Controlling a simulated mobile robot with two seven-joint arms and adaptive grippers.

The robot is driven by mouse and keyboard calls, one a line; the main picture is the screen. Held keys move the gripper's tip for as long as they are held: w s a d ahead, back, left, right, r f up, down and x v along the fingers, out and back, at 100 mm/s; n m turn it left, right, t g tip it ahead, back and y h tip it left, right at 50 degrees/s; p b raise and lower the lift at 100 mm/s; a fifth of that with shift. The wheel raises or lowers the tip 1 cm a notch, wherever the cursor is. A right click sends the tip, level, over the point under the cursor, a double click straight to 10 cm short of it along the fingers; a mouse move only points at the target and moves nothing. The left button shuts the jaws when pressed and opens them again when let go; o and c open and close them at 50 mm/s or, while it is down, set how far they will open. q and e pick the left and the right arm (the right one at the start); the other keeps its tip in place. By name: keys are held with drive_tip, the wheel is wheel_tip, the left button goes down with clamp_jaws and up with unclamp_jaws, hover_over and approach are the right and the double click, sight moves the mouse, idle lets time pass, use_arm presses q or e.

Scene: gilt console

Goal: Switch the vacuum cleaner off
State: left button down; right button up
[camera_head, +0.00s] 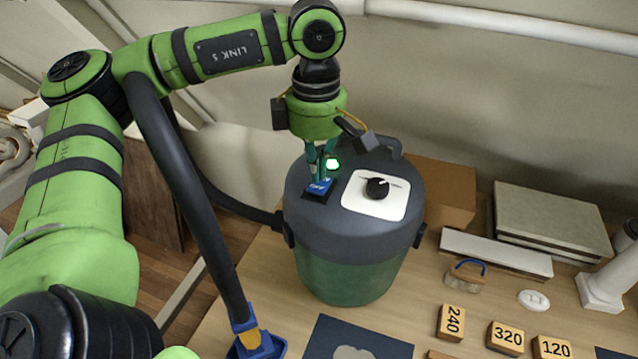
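The vacuum cleaner (350,275) stands upright on the wooden bench, with a dark grey lid and a green drum. My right gripper is not in view.
A black hose (185,190) loops left of the vacuum to a blue nozzle (257,346). On the bench (400,305) are a dark sheet (335,332), numbered blocks (506,338), a brush (465,277), a white disc (534,299), stacked slabs (550,215) and a cardboard box (440,190).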

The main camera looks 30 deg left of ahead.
sight(317, 187)
use_arm(q)
drive_tip(key=shift+f+b, duration=1.2)
drive_tip(key=shift+f, duration=0.05)
idle(0.8)
drive_tip(key=shift+r, duration=0.1)
drive_tip(key=shift+r+p, duration=2.25)
drive_tip(key=shift+r, duration=1.2)
drive_tip(key=shift+f, duration=0.1)
